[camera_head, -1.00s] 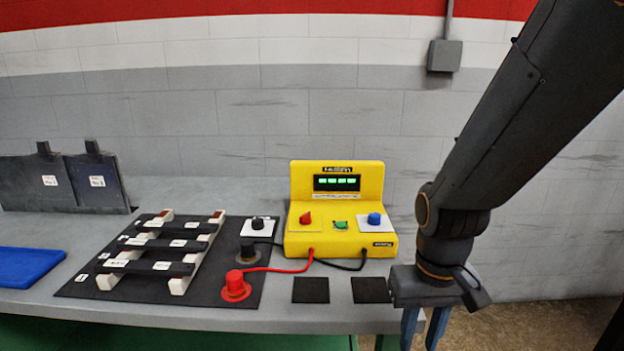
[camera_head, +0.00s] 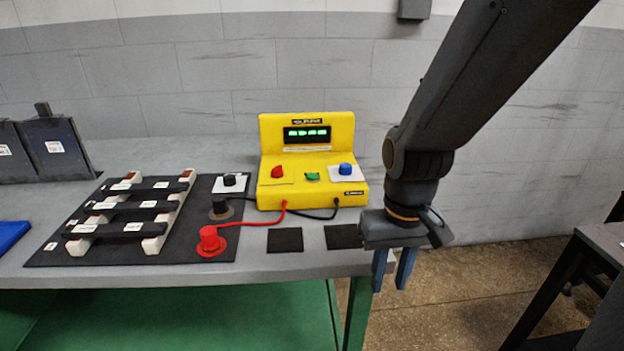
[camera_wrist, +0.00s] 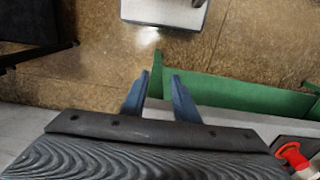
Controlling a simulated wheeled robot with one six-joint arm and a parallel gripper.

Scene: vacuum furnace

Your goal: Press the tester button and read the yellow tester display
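The yellow tester (camera_head: 335,188) stands on the grey table near its right end. Its dark display (camera_head: 306,134) shows several green characters, too small to read. On its sloped front are a red knob (camera_head: 277,172), a small green button (camera_head: 312,176) and a blue knob (camera_head: 346,169). My gripper (camera_head: 393,284) hangs fingers down, right of the tester and in front of the table's right end. In the wrist view its two blue fingers (camera_wrist: 157,100) are apart with nothing between them. It touches nothing that I can see.
A red probe (camera_head: 210,240) and a black probe (camera_head: 220,208) are wired to the tester. A black mat (camera_head: 60,255) holds a rack of dark bars. Two black squares (camera_head: 285,240) lie in front of the tester. A dark table (camera_head: 604,240) stands at right.

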